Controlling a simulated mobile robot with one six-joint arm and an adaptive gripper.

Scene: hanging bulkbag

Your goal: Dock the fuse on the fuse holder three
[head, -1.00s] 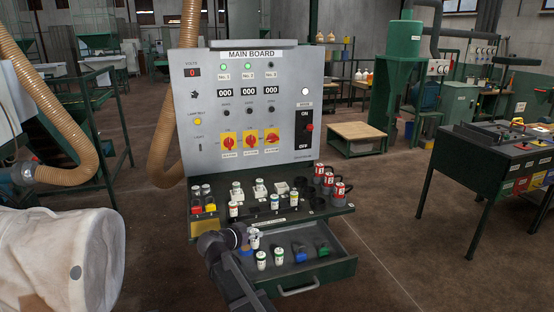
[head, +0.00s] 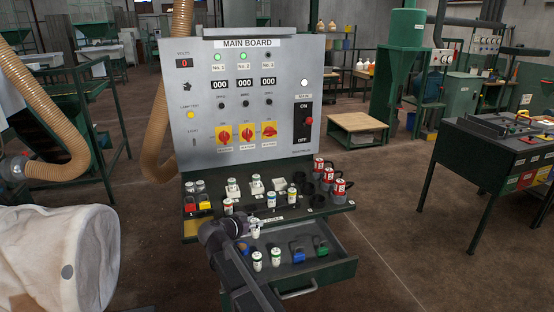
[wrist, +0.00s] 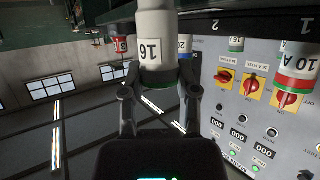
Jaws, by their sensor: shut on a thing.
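My gripper (head: 250,228) is shut on a white fuse (wrist: 154,38) marked 16 with a green band. The held fuse also shows in the head view (head: 256,230), in front of the shelf edge and above the open drawer. Fuse holder three (head: 279,185), the rightmost white holder in the back row of the shelf, looks empty. Holder one (head: 232,189) and holder two (head: 257,187) each carry a fuse. In the wrist view, the gripper's two fingers clasp the fuse near its green band.
Loose fuses stand on the shelf (head: 228,205), including a 10 A one with a red band (wrist: 296,75). Red-labelled padlocks (head: 338,190) stand at right. The open drawer (head: 335,271) holds fuses (head: 276,257) and padlocks (head: 298,256). The main board (head: 245,100) rises behind.

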